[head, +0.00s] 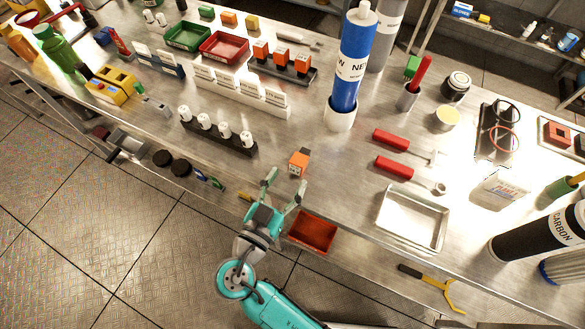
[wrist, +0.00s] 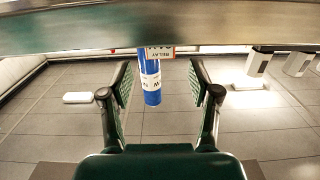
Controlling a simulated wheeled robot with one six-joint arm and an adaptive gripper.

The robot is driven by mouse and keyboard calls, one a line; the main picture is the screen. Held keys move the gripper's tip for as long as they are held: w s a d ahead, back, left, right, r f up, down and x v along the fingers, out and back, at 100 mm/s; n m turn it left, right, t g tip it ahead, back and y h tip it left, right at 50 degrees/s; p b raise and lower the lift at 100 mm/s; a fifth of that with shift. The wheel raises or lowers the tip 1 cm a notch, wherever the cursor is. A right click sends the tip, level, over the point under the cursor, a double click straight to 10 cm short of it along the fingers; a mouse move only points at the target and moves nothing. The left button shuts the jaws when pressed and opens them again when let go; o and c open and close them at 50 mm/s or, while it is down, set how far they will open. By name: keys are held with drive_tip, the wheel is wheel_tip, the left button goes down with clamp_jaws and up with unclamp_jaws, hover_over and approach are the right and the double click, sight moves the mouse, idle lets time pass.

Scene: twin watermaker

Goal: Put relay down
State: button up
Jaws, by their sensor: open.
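An orange relay (head: 299,162) with a dark side stands on the metal bench near its front edge. My gripper (head: 286,184) is open and empty at the bench's front edge, its fingertips just short of the relay and apart from it. In the wrist view my gripper's fingers (wrist: 161,75) are spread wide. The relay (wrist: 160,52) shows there beyond the fingertips, its label upside down and its upper part cut off by the bench band. Several more orange relays stand in a dark holder (head: 282,74) farther back.
A blue cartridge (head: 352,65) stands upright behind the relay. White-capped vials sit in a black rack (head: 219,137) to the left. Red-handled tools (head: 392,139) and a metal tray (head: 412,220) lie to the right. A red bin (head: 312,233) is below the bench's front edge.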

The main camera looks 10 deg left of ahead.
drive_tip(key=shift+v, duration=1.1)
drive_tip(key=shift+d, duration=0.1)
